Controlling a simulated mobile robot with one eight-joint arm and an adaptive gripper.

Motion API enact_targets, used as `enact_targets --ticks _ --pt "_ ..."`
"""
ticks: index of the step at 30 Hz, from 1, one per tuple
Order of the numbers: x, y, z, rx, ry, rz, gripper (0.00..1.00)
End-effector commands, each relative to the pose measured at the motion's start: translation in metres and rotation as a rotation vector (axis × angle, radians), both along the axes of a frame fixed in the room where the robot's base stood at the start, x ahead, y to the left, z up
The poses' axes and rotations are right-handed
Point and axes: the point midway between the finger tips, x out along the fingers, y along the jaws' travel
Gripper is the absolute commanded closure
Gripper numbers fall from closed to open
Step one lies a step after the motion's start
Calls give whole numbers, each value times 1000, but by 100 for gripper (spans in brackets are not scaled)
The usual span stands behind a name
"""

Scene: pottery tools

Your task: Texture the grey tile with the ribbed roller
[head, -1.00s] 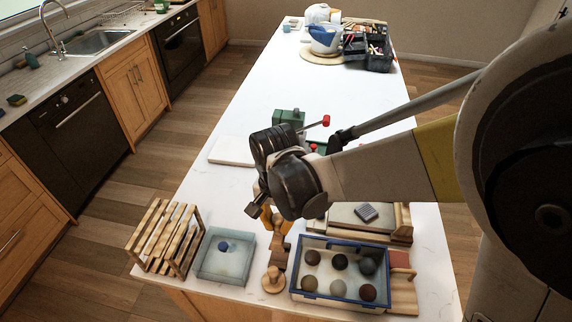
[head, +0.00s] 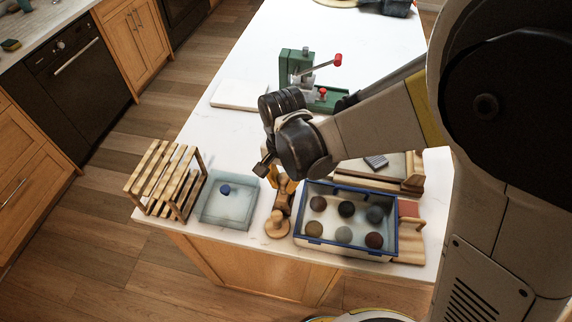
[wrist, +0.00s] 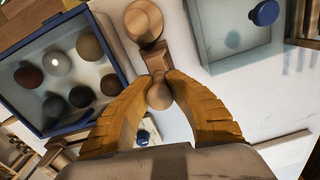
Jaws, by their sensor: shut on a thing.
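My gripper (head: 270,178) is shut on the rounded top of a turned wooden piece (wrist: 160,95) in the wrist view. This piece has a round end (head: 277,225) by the counter's front edge, which also shows in the wrist view (wrist: 143,22). I cannot tell whether it is the ribbed roller or a stand; no ribs show on it. A small grey piece with parallel ridges (head: 376,162), probably the grey tile, lies on a pale board with a wooden frame (head: 411,175), right of my gripper and partly behind my arm.
A blue-rimmed tray of several balls (head: 302,236) stands to the right, a glassy box with a blue knob (head: 225,190) to the left, then a wooden rack (head: 163,180). A green press with a red-tipped lever (head: 296,68) and a white slab (head: 240,94) stand behind.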

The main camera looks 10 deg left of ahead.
Motion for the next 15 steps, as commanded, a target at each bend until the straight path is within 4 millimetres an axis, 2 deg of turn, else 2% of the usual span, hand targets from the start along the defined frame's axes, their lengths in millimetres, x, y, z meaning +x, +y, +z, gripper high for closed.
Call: enact_targets --ticks 12,13,14,15 --pt "0 0 0 0 0 0 100" --pt "0 0 0 0 0 0 76" --pt "0 0 0 0 0 0 67" --pt "0 0 0 0 0 0 63"
